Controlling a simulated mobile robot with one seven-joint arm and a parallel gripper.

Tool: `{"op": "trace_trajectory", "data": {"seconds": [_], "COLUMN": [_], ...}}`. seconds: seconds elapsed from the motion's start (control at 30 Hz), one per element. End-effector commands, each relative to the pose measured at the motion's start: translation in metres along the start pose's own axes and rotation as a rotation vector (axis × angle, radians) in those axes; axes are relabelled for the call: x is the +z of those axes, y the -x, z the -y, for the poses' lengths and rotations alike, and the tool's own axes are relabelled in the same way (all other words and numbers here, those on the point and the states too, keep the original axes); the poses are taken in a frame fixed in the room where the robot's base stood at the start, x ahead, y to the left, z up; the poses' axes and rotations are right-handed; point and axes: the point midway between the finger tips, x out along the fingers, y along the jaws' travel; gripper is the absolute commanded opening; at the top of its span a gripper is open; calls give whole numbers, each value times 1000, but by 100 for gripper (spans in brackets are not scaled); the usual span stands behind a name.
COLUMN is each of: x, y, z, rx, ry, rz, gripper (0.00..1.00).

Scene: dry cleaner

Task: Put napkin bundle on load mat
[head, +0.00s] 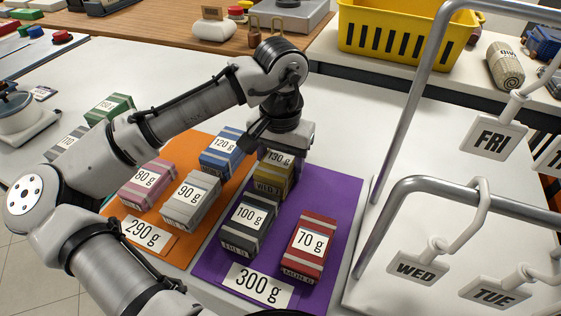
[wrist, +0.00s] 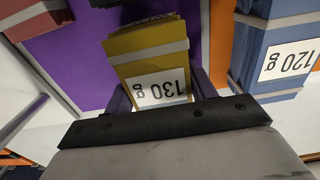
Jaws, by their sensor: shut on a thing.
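My gripper (head: 283,150) is shut on the yellow 130 g napkin bundle (head: 268,183) from above, at the far left part of the purple mat (head: 322,192). In the wrist view the yellow bundle (wrist: 148,50) sits between the fingers, its label upside down. Whether its underside touches the mat is hidden. The purple mat has a 300 g card (head: 258,286) at its near edge and carries a dark grey 100 g bundle (head: 248,228) and a red 70 g bundle (head: 310,249). The orange mat (head: 183,153), with a 290 g card (head: 141,232), lies to the left.
Pink 80 g (head: 148,184), grey 90 g (head: 190,202) and blue 120 g (head: 222,153) bundles sit on the orange mat; the blue one is close beside my gripper. A metal rack (head: 395,130) with day tags stands right. A yellow basket (head: 400,35) is behind.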

Motion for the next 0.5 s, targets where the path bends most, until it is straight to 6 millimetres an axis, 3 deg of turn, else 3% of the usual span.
{"op": "trace_trajectory", "data": {"seconds": [0.23,0.27,0.4,0.5], "x": [0,0,0,0], "y": [-3,-3,-2,-2], "z": [0,0,0,0], "rx": [1,0,0,0], "ry": [-1,-1,-1,-1], "rz": [1,1,1,1], "gripper": [31,59,77,78]}}
